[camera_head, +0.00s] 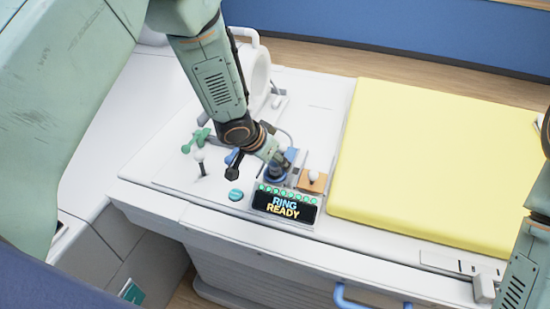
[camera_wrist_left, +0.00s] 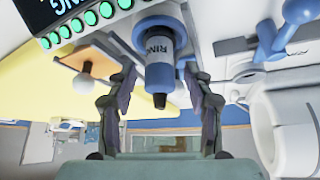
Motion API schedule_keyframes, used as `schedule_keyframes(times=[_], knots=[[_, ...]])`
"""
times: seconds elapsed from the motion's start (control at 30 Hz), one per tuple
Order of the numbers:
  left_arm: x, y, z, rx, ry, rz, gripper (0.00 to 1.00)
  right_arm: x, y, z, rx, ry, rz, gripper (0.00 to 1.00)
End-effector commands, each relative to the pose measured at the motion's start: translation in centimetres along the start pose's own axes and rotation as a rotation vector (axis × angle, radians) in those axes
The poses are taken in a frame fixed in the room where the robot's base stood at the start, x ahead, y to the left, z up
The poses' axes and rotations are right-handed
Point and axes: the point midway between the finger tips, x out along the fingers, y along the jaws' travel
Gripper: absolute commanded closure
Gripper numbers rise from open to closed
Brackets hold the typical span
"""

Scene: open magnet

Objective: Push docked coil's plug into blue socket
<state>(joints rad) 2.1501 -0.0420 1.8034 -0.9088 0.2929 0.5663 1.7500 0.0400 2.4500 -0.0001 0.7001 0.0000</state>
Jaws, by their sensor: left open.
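The plug marked RING (camera_wrist_left: 158,50) is a grey and blue cylinder with a dark stub at its free end. It stands in or on the blue socket (camera_wrist_left: 152,22); I cannot tell how deep it sits. The same blue plug and socket assembly (camera_head: 277,176) shows in the head view, partly hidden by my gripper. My left gripper (camera_head: 279,158) is at this plug. In the left wrist view its two fingers (camera_wrist_left: 160,88) are spread on either side of the plug's free end, with gaps. The white ring-shaped coil (camera_head: 262,75) stands behind my left arm. My right gripper is out of view.
A display (camera_head: 285,205) reads RING READY, with a row of lit green dots. An orange block with a white knob (camera_head: 313,180) stands right of the plug. A yellow pad (camera_head: 430,150) lies right.

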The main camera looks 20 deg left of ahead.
Motion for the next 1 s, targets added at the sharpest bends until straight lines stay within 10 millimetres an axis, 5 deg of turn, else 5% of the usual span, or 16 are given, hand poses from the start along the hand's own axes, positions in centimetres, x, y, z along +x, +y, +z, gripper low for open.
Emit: schedule_keyframes(times=[0.27,0.7,1.0], knots=[[-0.8,0.0,0.0,-0.001,0.000,-0.001,0.48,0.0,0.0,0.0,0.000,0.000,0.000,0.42],[-8.8,0.0,-0.1,-0.001,0.003,0.000,0.48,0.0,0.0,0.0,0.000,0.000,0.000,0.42],[-11.8,0.0,0.0,-0.001,0.000,0.000,0.48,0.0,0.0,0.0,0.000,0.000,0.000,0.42]])
